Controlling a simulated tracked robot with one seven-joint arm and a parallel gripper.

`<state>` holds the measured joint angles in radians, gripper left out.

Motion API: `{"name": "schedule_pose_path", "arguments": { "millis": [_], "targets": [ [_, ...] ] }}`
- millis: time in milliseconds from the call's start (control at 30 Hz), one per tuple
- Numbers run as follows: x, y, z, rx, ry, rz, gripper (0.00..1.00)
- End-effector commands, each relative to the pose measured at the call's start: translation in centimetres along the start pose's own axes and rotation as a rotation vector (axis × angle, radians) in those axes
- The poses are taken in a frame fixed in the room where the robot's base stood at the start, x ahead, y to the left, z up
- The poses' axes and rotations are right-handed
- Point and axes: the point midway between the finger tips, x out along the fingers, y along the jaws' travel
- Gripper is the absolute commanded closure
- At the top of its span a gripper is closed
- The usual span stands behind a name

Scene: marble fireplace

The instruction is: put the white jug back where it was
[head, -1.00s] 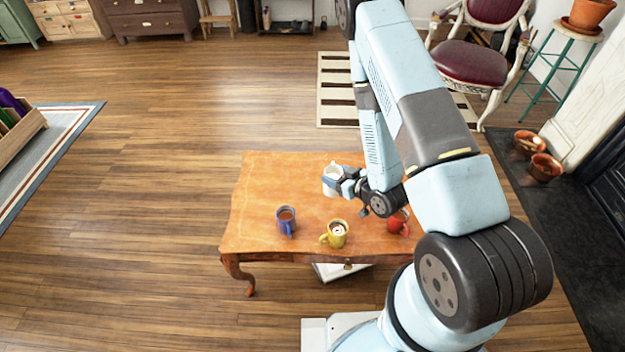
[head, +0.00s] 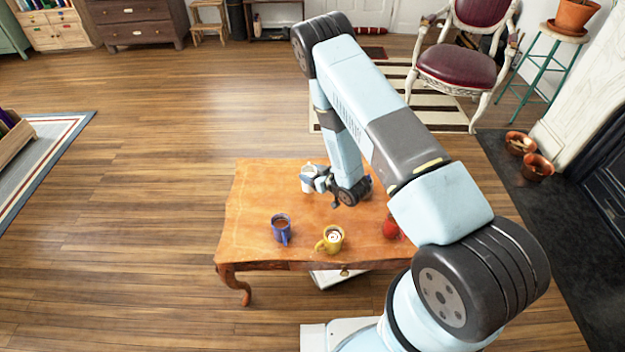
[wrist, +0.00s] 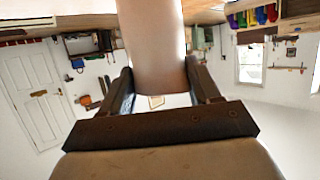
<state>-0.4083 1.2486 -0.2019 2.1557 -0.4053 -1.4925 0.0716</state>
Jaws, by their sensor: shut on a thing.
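The white jug (head: 308,173) is at the back part of the wooden table in the head view, left of my gripper (head: 322,182). My gripper is shut on the jug. In the wrist view the jug (wrist: 155,45) is a pale, blurred shape between the two fingers of my gripper (wrist: 160,85). I cannot tell whether its base touches the tabletop. My gripper and wrist hide part of it in the head view.
On the table (head: 250,205) stand a blue mug (head: 281,229), a yellow mug (head: 330,240) and a red mug (head: 390,228), partly hidden by my arm. They stand nearer the front edge. The table's left and back left are bare.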

Motion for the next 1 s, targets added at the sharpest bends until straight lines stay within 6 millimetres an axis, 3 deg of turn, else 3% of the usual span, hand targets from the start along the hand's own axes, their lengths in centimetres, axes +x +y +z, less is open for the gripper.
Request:
{"name": "schedule_pose_path", "arguments": {
  "millis": [367,700,733,1000],
  "targets": [
    [1.7,0.1,3.0,-0.001,0.000,0.000,0.88],
    [1.8,0.2,3.2,0.000,0.002,0.001,0.88],
    [1.8,0.2,3.3,0.000,0.001,0.001,0.37],
    [1.8,0.3,3.2,0.000,0.001,0.002,0.12]
  ]
}}
